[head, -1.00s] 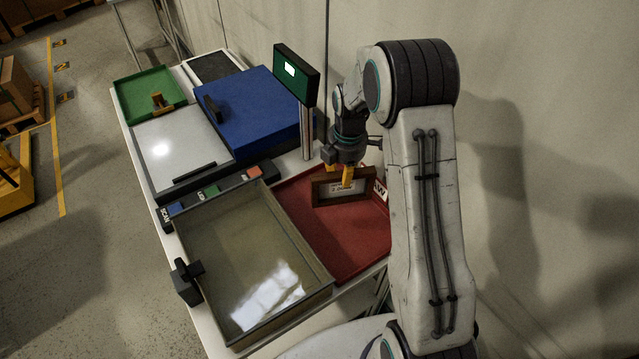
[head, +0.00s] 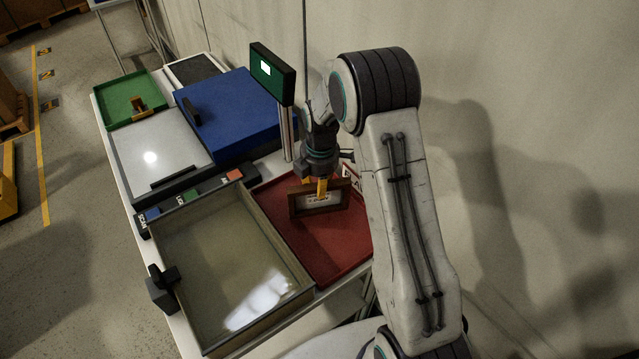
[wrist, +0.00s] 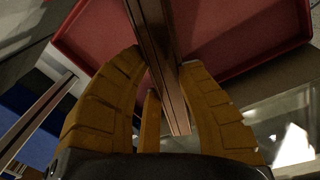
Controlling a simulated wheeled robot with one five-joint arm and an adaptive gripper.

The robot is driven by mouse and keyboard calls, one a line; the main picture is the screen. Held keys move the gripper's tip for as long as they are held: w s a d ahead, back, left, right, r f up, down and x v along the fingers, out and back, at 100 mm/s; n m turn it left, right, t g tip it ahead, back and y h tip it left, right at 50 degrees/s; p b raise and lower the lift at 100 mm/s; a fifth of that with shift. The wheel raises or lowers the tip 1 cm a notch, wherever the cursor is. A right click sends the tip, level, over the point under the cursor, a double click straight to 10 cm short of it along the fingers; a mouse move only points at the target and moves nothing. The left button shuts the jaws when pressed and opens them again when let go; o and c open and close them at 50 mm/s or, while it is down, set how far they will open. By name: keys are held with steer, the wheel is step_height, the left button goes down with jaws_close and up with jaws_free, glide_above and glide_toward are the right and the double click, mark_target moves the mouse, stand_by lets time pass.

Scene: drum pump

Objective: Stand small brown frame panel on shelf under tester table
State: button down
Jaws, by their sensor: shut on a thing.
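The small brown frame panel (head: 300,207) is upright, with a pale label in its middle, over the red tray (head: 335,247). My gripper (head: 322,188) is shut on its top edge from above. In the wrist view the brown frame (wrist: 160,50) runs between the yellow fingers (wrist: 165,105), with the red tray beyond. I cannot tell whether the frame's lower edge touches the tray. The tester table (head: 185,330) carries the tray. The shelf under it is hidden in these views.
A glass-topped box (head: 200,245) stands left of the red tray. A display on a post (head: 272,72) rises close behind my gripper. A blue box (head: 235,110), a white panel (head: 150,155) and a green tray (head: 112,90) lie farther back. The wall is close on the right.

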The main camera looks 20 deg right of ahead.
steer(key=shift+d+f+b, duration=0.1)
steer(key=shift+f+b, duration=0.25)
steer(key=shift+b, duration=0.05)
steer(key=shift+f, duration=0.2)
steer(key=c, duration=1)
jaws_free()
steer(key=shift+o, duration=0.2)
